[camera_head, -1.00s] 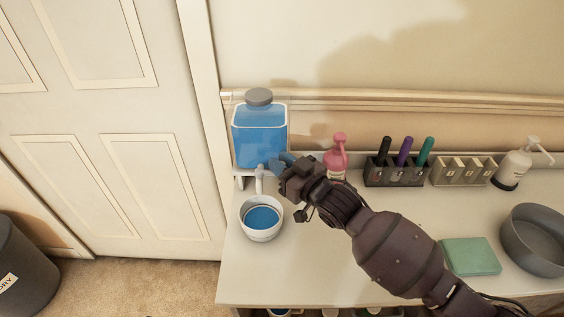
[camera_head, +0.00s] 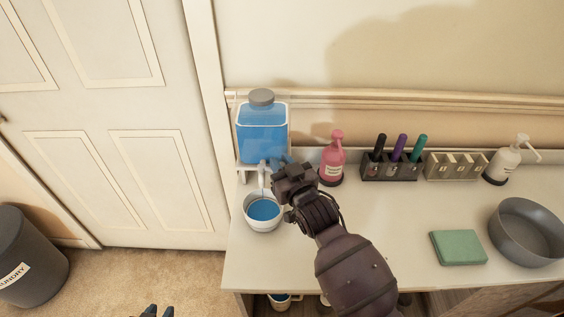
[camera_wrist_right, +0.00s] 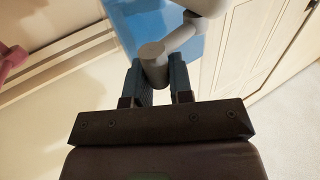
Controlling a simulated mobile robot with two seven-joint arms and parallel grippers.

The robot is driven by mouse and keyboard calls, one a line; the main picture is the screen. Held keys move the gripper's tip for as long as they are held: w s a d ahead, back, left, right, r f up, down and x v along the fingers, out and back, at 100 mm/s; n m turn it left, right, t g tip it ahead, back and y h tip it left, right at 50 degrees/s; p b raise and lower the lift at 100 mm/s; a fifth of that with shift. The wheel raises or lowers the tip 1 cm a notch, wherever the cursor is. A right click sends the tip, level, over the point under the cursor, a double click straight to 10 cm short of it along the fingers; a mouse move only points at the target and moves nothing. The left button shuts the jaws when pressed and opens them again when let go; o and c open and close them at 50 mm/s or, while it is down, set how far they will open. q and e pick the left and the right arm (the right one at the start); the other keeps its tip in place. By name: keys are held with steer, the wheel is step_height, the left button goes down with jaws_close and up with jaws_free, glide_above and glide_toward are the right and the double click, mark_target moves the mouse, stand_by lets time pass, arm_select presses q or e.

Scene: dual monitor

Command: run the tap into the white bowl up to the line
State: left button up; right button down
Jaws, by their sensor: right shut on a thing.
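The white bowl (camera_head: 250,222) stands upright near the counter's left end, with blue liquid (camera_head: 264,209) inside. The tap (camera_head: 262,170) is on the blue-filled tank (camera_head: 262,135), directly above the bowl. A thin streak between spout and liquid looks like a running stream. I cannot make out the fill line. My right gripper (camera_head: 279,164) is at the tap, right of the spout. In the right wrist view, its fingers (camera_wrist_right: 160,80) are shut on the grey tap handle (camera_wrist_right: 154,56). My left gripper (camera_head: 159,311) shows only its tips at the bottom edge, apart and empty.
A pink pump bottle (camera_head: 331,160) stands just right of my right gripper. Further right are a marker holder (camera_head: 388,172), a beige rack (camera_head: 455,167), a white pump bottle (camera_head: 502,165), a green block (camera_head: 458,247) and a grey basin (camera_head: 527,232). The counter's middle is clear.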

steer(key=c, duration=1.3)
jaws_free()
steer(key=v, duration=1)
steer(key=shift+s+d+p, duration=0.1)
steer(key=shift+s+p, duration=0.3)
